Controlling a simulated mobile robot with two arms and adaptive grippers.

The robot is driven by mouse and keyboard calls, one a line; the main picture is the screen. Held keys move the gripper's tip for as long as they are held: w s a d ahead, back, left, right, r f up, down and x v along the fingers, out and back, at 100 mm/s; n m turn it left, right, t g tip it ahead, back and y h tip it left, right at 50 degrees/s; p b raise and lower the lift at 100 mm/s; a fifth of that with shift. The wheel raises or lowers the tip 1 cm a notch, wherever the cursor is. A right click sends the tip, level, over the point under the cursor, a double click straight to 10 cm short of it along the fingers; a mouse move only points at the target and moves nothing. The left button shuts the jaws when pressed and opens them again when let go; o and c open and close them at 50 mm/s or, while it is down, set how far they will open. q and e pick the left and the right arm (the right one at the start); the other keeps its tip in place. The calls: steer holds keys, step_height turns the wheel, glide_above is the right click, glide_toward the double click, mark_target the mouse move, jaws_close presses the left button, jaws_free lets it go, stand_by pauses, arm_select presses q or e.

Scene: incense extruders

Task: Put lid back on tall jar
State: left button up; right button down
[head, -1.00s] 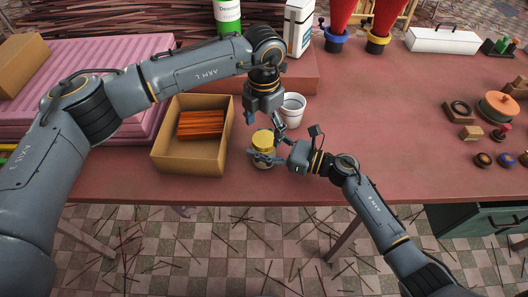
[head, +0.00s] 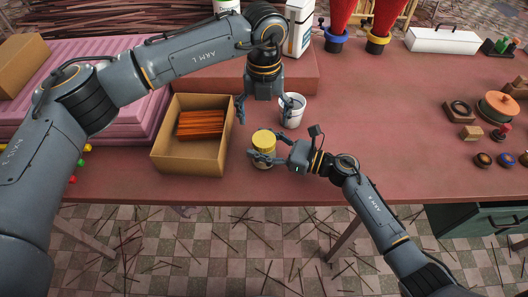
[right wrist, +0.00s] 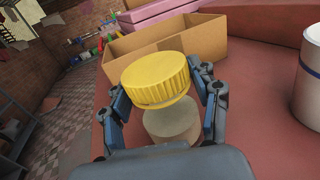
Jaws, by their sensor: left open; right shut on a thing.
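The jar (head: 263,162) stands near the table's front edge, with a ribbed yellow lid (head: 264,140) over its mouth. In the right wrist view the lid (right wrist: 157,78) sits above the clear jar (right wrist: 172,125), which has pale contents low inside. Whether the lid is fully seated I cannot tell. My right gripper (head: 266,151) is shut on the jar from the right, with fingers on both sides in the right wrist view (right wrist: 162,105). My left gripper (head: 264,108) is open and empty, above and behind the lid, apart from it.
A cardboard box (head: 185,160) with orange sticks stands just left of the jar. A white cup (head: 293,113) stands close behind, beside my left gripper's right finger. The table (head: 400,120) is clear to the right of the cup. Wooden pieces lie at the far right.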

mark_target(264, 139)
arm_select(q)
steer(key=n, duration=0.2)
steer(key=r+n, duration=0.1)
steer(key=n, duration=0.2)
steer(key=shift+r, duration=0.15)
steer(key=shift+f, duration=4)
steer(key=c, duration=1.2)
steer(key=m, duration=0.6)
steer(key=shift+m, duration=0.4)
steer(key=shift+c, duration=0.2)
steer(key=m, duration=0.5)
steer(key=shift+f+m, duration=0.1)
steer(key=shift+m, duration=0.3)
